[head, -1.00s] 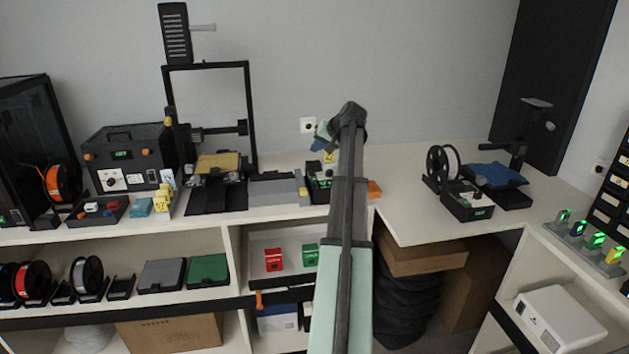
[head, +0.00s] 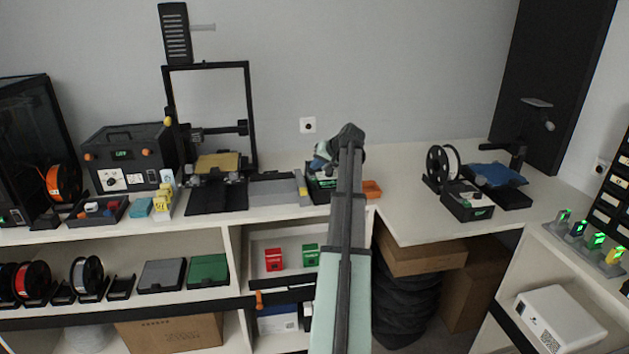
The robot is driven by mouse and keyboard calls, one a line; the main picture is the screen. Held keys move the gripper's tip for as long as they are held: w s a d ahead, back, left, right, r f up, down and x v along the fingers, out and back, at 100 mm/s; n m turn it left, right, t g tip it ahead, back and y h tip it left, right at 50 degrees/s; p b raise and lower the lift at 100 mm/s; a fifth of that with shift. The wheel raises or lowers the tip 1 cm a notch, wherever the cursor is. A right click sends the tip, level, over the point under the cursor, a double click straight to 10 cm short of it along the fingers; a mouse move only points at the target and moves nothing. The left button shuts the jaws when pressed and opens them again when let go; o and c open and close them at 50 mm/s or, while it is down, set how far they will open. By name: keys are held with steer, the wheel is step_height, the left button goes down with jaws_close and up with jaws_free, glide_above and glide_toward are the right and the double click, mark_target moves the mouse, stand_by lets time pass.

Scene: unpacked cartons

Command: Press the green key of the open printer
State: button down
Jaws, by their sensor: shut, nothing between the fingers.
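The open printer is a black upright frame (head: 249,100) with a tan-yellow bed (head: 217,161), left of centre. To its right, past a grey box, stands a small black control box (head: 320,196) with green showing on top. My arm hides its right part, and I cannot make out the green key itself. My gripper (head: 320,168) is shut and empty, pointing down just over this box. The wrist partly hides the fingertips, and I cannot tell whether they touch the box.
The grey box (head: 275,188) stands close on the left, an orange tray (head: 372,189) on the right. A second small printer with a blue bed (head: 497,175) and its own control box (head: 467,205) is further right.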

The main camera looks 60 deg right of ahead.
mark_target(311, 178)
steer(key=shift+f, duration=1.05)
steer(key=shift+f, duration=0.15)
stand_by(1.3)
steer(key=shift+f, duration=0.3)
steer(key=shift+f, duration=0.5)
stand_by(1.1)
steer(key=shift+r, duration=0.95)
steer(key=shift+r, duration=0.1)
steer(key=shift+r, duration=2.4)
steer(key=shift+w, duration=0.1)
